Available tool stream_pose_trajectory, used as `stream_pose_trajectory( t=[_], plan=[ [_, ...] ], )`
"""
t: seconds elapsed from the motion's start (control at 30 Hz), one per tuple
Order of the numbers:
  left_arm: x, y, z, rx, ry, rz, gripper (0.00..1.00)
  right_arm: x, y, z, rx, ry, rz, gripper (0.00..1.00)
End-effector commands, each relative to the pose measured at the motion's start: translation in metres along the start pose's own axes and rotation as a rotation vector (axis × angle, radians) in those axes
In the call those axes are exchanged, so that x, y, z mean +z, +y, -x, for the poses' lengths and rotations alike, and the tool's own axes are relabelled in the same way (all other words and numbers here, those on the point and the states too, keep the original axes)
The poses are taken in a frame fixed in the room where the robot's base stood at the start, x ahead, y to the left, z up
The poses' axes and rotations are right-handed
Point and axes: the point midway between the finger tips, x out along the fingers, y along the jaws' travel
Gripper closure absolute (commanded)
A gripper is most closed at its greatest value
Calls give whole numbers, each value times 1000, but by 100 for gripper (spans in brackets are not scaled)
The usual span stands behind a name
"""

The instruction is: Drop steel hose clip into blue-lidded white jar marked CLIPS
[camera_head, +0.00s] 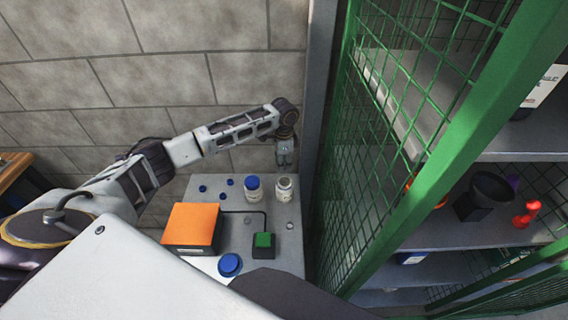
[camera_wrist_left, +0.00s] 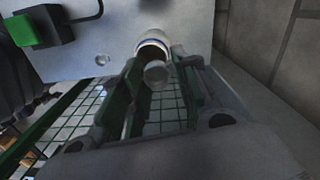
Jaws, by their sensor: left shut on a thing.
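My left gripper (camera_head: 284,160) is above the back right of the grey bench, over or just behind an open-looking white jar (camera_head: 284,189) with a pale top. In the left wrist view the gripper (camera_wrist_left: 160,95) is shut on a small grey round piece, seemingly the steel hose clip (camera_wrist_left: 156,72). A white jar with a blue band (camera_wrist_left: 152,43) shows just beyond it; I cannot tell which jar this is. A white jar with a blue lid (camera_head: 252,187) stands left of the pale-topped one. Label wording is too small to read. My right gripper is not in view.
The bench (camera_head: 290,240) also holds an orange-topped box (camera_head: 192,226), a green block (camera_head: 263,243) on a dark base, a blue disc (camera_head: 230,265) and several small blue knobs. A green mesh cage (camera_head: 400,120) with shelves stands close on the right. A block wall (camera_head: 150,80) is behind.

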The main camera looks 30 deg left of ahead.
Motion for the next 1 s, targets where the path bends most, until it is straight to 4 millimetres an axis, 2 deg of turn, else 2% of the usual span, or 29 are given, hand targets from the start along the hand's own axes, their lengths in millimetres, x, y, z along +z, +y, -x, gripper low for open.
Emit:
stream_pose_trajectory(
  t=[0.2, 0.7, 1.0],
  plan=[
    [0, -2, -1, -1, 4, -89, 80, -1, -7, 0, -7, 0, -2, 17],
    [-3, -3, -1, -9, 15, -373, 80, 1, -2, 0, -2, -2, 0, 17],
    [-3, -3, -1, -10, 15, -452, 80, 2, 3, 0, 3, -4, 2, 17]
  ],
)
